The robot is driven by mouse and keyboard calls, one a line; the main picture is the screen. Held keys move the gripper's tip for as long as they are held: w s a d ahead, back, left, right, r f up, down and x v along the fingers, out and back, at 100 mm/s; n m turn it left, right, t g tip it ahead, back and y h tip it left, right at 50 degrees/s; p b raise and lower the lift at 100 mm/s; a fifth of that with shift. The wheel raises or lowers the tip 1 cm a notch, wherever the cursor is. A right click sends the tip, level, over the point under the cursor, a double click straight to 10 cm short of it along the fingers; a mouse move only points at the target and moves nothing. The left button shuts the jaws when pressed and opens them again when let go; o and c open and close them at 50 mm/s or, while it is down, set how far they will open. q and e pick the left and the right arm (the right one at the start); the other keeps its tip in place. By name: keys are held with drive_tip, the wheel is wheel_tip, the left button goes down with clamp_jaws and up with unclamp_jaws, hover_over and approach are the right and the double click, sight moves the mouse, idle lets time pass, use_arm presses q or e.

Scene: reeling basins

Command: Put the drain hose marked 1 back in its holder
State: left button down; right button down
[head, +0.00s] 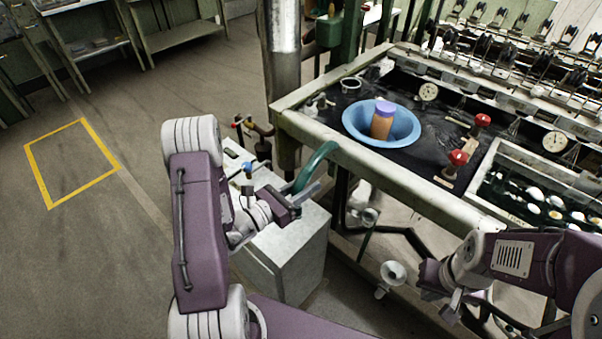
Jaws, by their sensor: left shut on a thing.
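The green drain hose (316,162) curves down beside the left front edge of the basin bench. No number can be read on it. My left gripper (304,197) is shut on the lower part of the hose, above the grey cabinet. The hose end is hidden by the gripper. A round white cup-like fitting (393,272) shows below the bench front, with a smaller one (371,215) above it; I cannot tell whether either is the hose's holder. My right gripper (436,294) is low at the front right, apart from the hose, and its jaws are unclear.
The grey cabinet (290,258) stands beneath my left gripper. Taps (250,170) rise behind it. Open floor lies at left.

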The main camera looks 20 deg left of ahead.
use_arm(q)
drive_tip(key=shift+s+d, duration=0.1)
drive_tip(key=shift+d, duration=0.1)
use_arm(e)
drive_tip(key=shift+r, duration=0.45)
